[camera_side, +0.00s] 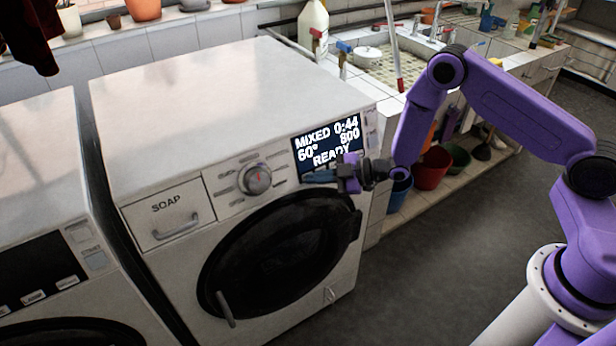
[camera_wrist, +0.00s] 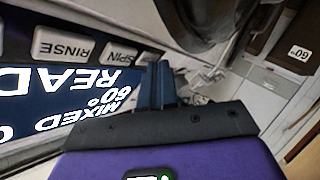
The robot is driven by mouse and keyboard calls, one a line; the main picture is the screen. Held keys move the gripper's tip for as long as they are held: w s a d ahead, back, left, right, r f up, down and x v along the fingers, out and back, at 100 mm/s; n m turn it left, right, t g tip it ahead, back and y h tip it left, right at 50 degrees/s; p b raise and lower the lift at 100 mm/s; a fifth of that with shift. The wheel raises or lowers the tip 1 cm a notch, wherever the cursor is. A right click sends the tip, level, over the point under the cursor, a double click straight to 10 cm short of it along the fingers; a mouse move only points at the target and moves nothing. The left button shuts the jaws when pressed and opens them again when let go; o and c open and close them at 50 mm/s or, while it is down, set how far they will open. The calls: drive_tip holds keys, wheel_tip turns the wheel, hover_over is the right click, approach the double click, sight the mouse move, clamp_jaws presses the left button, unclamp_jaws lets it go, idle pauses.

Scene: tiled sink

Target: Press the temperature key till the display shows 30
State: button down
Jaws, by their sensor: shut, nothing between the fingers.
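The washing machine (camera_side: 215,105) has a dark display (camera_side: 328,143) that reads MIXED 0:44, 60°, 800 and READY. In the wrist view the display (camera_wrist: 60,105) appears upside down and is partly cut off. My gripper (camera_side: 306,177) is shut and empty, its fingertips close to the panel at the display's lower left edge. In the wrist view the shut fingers (camera_wrist: 161,68) lie beside a row of white keys; the RINSE key (camera_wrist: 62,46) and SPIN key (camera_wrist: 120,53) are readable. I cannot make out a temperature key, nor whether the fingertips touch anything.
A round dial (camera_side: 256,179) and the SOAP drawer (camera_side: 168,214) are left of the display. The dark round door (camera_side: 280,255) is below my gripper. A second machine (camera_side: 40,190) stands at left. A tiled sink (camera_side: 395,68) and coloured buckets (camera_side: 430,168) are behind. Floor in front is clear.

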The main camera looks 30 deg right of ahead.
drive_tip(key=shift+s, duration=0.1)
drive_tip(key=shift+s+r, duration=0.25)
drive_tip(key=shift+s, duration=0.4)
drive_tip(key=shift+s, duration=0.1)
drive_tip(key=shift+s+r, duration=0.25)
drive_tip(key=shift+s, duration=0.5)
drive_tip(key=shift+s+r, duration=0.3)
drive_tip(key=shift+s, duration=0.45)
drive_tip(key=shift+s+r, duration=0.25)
drive_tip(key=shift+s, duration=0.5)
idle(0.9)
drive_tip(key=shift+s+r, duration=0.35)
drive_tip(key=shift+s, duration=0.55)
drive_tip(key=shift+s+r, duration=0.3)
drive_tip(key=shift+s, duration=0.6)
drive_tip(key=w+f, duration=0.3)
drive_tip(key=w, duration=0.5)
drive_tip(key=shift+w, duration=0.2)
drive_tip(key=shift+w, duration=0.1)
idle(1.0)
